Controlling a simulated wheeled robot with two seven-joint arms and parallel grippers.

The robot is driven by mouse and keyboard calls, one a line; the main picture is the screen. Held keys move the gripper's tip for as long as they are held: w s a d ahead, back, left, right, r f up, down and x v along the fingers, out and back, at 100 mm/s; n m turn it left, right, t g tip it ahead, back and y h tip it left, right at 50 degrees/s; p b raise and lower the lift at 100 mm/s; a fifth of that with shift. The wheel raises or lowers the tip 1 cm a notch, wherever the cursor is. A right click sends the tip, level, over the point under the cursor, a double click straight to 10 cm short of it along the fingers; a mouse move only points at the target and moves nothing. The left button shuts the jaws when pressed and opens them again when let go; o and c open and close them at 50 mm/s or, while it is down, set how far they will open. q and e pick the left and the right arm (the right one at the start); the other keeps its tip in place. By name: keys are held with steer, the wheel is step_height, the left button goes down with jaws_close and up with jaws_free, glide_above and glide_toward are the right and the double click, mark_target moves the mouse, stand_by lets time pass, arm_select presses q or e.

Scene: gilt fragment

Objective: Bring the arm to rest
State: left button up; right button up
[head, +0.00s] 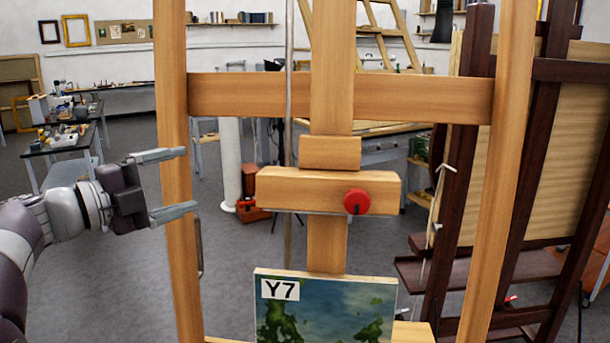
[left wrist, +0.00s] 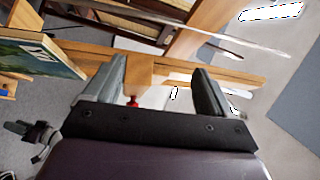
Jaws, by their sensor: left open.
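My left gripper (head: 182,184) is open and empty. It hangs in the air just left of the wooden easel's left upright (head: 172,120), fingers pointing right, in the head view. In the left wrist view its two fingers (left wrist: 160,82) are spread apart, with parts of the easel beyond them. The easel has a sliding clamp block (head: 285,190) with a red knob (head: 357,201). A painting labelled Y7 (head: 325,315) stands low on the easel, its bottom cut off. It also shows at the left in the left wrist view (left wrist: 35,52). My right gripper is not in view.
A dark wooden easel (head: 432,210) with a pale panel (head: 515,140) stands close on the right. Cluttered tables (head: 60,140) stand back left. A white post (head: 230,165) and a workbench (head: 385,152) stand behind the easel. Grey floor (head: 110,290) is clear at left.

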arm_select(q)
steer(key=w+a+f+n+t+y, duration=0.2)
steer(key=w+a+n+t+y, duration=0.2)
steer(key=a+n+y, duration=0.3)
steer(key=s+a+f+n+g+y, duration=0.1)
steer(key=a+f+n+g+y, duration=0.2)
steer(key=f+n, duration=0.45)
steer(key=a+f+n+g+y, duration=0.25)
steer(key=f+n+y, duration=0.3)
steer(key=f, duration=0.35)
steer(key=s+d+f+n+g, duration=0.5)
steer(key=s+f, duration=0.4)
steer(key=f, duration=0.4)
steer(key=s+d+f+g+h, duration=0.2)
steer(key=s+d+f+g, duration=0.1)
steer(key=s+d, duration=0.3)
steer(key=s+d+f+g+h, duration=0.2)
steer(key=s+d+f, duration=0.3)
steer(key=d, duration=0.3)
steer(key=shift+s+d+f+m+g, duration=0.25)
steer(key=shift+s+d+m+g, duration=0.2)
steer(key=shift+s, duration=0.4)
steer(key=shift+a, duration=0.1)
